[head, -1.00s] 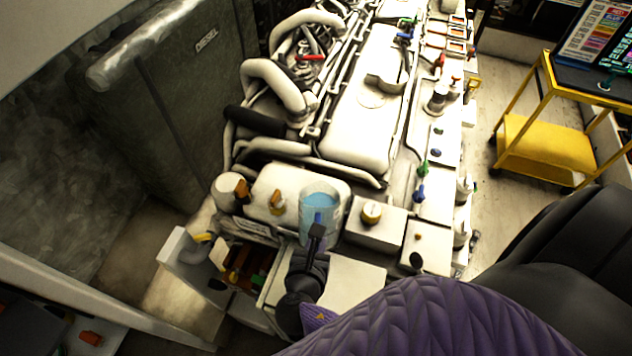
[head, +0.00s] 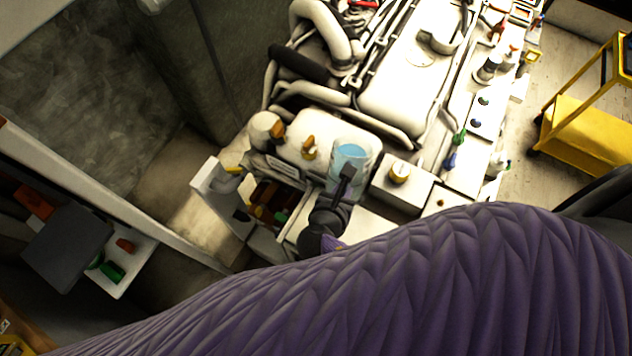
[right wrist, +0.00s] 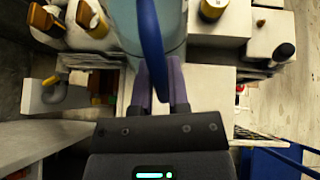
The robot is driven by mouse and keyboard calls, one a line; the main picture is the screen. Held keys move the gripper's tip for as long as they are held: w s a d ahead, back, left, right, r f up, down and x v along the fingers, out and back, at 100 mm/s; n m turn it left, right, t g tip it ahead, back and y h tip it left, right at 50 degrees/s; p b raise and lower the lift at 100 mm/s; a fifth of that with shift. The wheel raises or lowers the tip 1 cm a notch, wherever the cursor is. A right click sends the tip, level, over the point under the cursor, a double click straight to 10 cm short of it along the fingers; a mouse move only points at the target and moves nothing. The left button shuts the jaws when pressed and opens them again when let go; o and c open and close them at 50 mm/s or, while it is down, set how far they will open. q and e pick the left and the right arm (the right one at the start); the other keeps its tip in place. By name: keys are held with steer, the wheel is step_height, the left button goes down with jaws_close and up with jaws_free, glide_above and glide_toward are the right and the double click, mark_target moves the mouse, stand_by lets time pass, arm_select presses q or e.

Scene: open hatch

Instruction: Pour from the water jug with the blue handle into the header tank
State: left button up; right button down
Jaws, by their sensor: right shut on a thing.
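The water jug (head: 355,160) is clear with blue water in it and looks upright. Its blue handle (right wrist: 152,45) shows in the right wrist view between the fingers of my right gripper (right wrist: 160,88). In the head view my right gripper (head: 346,184) is shut at the jug's near side. The pale rounded tank with an orange cap (head: 322,132), which looks like the header tank, is just left of and behind the jug. I cannot tell if they touch. Its filler opening is not clearly visible. My left gripper is not in view.
Engine pipes (head: 310,92) lie behind the tank. An open bay with coloured parts (head: 268,205) is in front. A yellow trolley (head: 580,130) stands at the right. My purple-covered arm hides the foreground.

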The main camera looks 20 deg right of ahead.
stand_by(0.8)
steer(key=shift+r+g+p, duration=0.4)
steer(key=shift+r+p, duration=0.1)
steer(key=shift+p, duration=0.45)
steer(key=shift+f+y, duration=0.1)
steer(key=shift+y, duration=0.2)
steer(key=shift+w+d+r+g, duration=0.1)
steer(key=shift+w+r+g, duration=0.1)
steer(key=shift+r+g, duration=0.15)
stand_by(1.6)
